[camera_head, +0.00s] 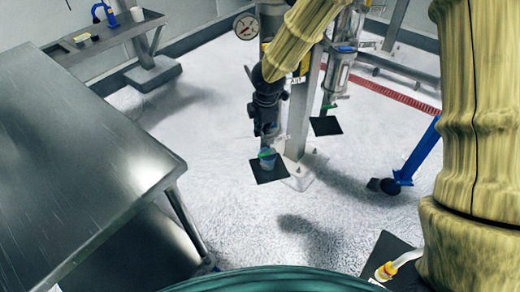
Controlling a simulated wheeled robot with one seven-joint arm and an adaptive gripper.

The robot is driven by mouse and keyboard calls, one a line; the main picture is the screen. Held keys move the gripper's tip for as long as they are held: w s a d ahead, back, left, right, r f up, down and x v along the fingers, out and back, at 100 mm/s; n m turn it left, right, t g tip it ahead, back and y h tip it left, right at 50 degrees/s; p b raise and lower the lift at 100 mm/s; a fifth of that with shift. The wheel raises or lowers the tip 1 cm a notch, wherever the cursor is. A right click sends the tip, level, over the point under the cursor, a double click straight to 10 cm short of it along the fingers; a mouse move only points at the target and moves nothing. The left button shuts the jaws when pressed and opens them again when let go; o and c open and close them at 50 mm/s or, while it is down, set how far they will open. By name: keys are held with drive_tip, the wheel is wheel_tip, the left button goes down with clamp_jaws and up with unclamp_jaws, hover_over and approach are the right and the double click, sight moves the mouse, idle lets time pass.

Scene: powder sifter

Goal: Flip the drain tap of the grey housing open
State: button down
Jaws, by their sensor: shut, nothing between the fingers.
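The grey housing (271,22) hangs on a stand at the upper middle, with a round gauge beside it. My arm crosses in front of it and hides much of its lower part. My black gripper (267,133) points down below the housing and is shut with nothing in it. A small blue and green part (267,157) shows just under the fingertips. I cannot tell whether it is the drain tap or a cup, or whether the gripper touches it. The tap's position is not clear.
A clear cylinder unit (339,72) stands to the right of the housing. Black mats (271,176) lie on the floor beneath both. A steel table (80,160) fills the left. A blue caster leg (418,152) stands at right. The pale floor between is open.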

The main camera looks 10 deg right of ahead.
sight(260, 155)
drive_tip(key=shift+f, duration=0.15)
drive_tip(key=w+f, duration=0.1)
drive_tip(key=f, duration=0.3)
drive_tip(key=f+b, duration=0.1)
drive_tip(key=f, duration=0.4)
drive_tip(key=w+f, duration=0.1)
drive_tip(key=f, duration=0.3)
drive_tip(key=shift+w+a+f, duration=0.1)
drive_tip(key=shift+w+f, duration=0.15)
drive_tip(key=shift+w, duration=0.1)
